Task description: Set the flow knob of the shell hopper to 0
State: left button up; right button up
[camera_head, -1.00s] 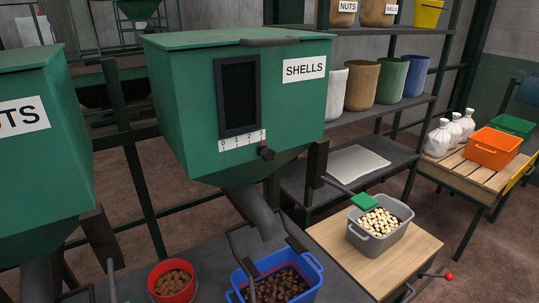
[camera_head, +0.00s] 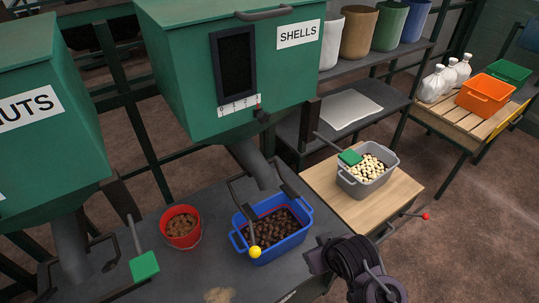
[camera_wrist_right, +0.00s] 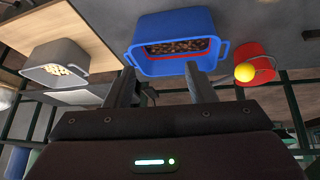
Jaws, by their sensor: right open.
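The green shell hopper (camera_head: 230,80) is labelled SHELLS in the head view. Its black flow knob (camera_head: 262,115) sits under the right end of a white number scale (camera_head: 239,105). A red pointer stands at that right end, by the 3. The chute (camera_head: 255,165) below it points at a blue bin (camera_head: 293,238) of dark shells. My right gripper (camera_head: 320,258) is low in front of the blue bin, well below the knob. In the right wrist view its two fingers (camera_wrist_right: 162,85) are apart and empty, with the blue bin (camera_wrist_right: 170,62) beyond. My left gripper is not in view.
A yellow-ended lever (camera_head: 255,252) stands in front of the blue bin. A red bucket (camera_head: 181,230) and a green-ended handle (camera_head: 144,267) are to the left. A grey bin of nuts (camera_head: 366,172) stands on a wooden table to the right, beside a red-ended lever (camera_head: 424,216).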

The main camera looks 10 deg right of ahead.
jog(key=w+a+r+n+t+y, duration=0.2)
jog(key=w+r+t, duration=0.4)
jog(key=w+r, duration=0.55)
jog(key=n+t+y, duration=0.3)
jog(key=t+y, duration=0.1)
send_near(265, 119)
jog(key=p+x, duration=0.3)
jog(key=x, duration=0.5)
jog(key=shift+w+f+p, duration=0.1)
jog(key=shift+w+p, duration=0.15)
jog(key=shift+p, duration=0.05)
jog(key=shift+c, duration=0.3)
grip_shut()
